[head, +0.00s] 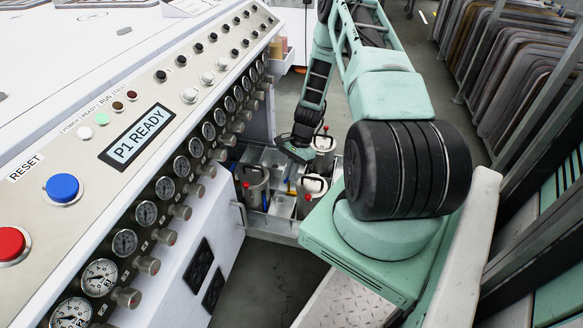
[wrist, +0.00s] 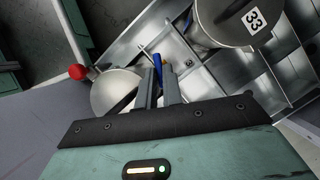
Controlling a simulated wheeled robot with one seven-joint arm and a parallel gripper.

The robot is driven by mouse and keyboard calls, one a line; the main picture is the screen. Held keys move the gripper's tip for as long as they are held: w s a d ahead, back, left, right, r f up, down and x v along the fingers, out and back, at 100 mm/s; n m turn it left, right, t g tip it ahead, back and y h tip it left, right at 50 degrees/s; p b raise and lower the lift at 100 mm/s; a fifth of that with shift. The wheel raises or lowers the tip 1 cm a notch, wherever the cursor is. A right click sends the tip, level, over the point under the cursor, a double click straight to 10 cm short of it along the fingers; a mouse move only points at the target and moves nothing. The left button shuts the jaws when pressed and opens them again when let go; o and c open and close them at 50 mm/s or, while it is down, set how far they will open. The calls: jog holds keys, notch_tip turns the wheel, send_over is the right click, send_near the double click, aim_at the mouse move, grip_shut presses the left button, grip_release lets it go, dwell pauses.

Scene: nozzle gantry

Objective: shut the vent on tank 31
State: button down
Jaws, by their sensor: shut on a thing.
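My gripper (wrist: 161,82) is at the middle of the wrist view, its two fingers close together on a slim blue piece (wrist: 157,66), which looks like a lever. The fingers hide part of it. A pale round tank top (wrist: 112,92) lies just left of and behind the fingers, with a red knob (wrist: 77,72) at its side; no number is readable on it. A tank marked 33 (wrist: 225,18) stands at the upper right. In the head view my gripper (head: 298,154) reaches down among several tanks, including a left one (head: 255,188) and a back one (head: 323,158). No label 31 is readable.
The tanks stand in a metal divided drawer (head: 262,228) beside the white cabinet. The sloping panel (head: 135,100) with gauges, knobs and a "P1 READY" display fills the left. Racks of panels (head: 520,70) stand at the right. Floor (head: 262,290) is clear in front of the drawer.

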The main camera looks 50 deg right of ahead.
jog(key=n, duration=0.2)
jog(key=n+g+p, duration=0.1)
jog(key=n+g, duration=0.1)
jog(key=n, duration=0.1)
jog(key=shift+w+n+p, duration=0.3)
jog(key=shift+p, duration=0.1)
dwell(0.4)
jog(key=c, duration=1.5)
grip_release()
jog(key=shift+c, duration=0.2)
jog(key=p+v, duration=0.3)
jog(key=v, duration=1.4)
jog(key=shift+a+r, duration=0.15)
jog(key=shift+r, duration=0.1)
jog(key=shift+w, duration=0.15)
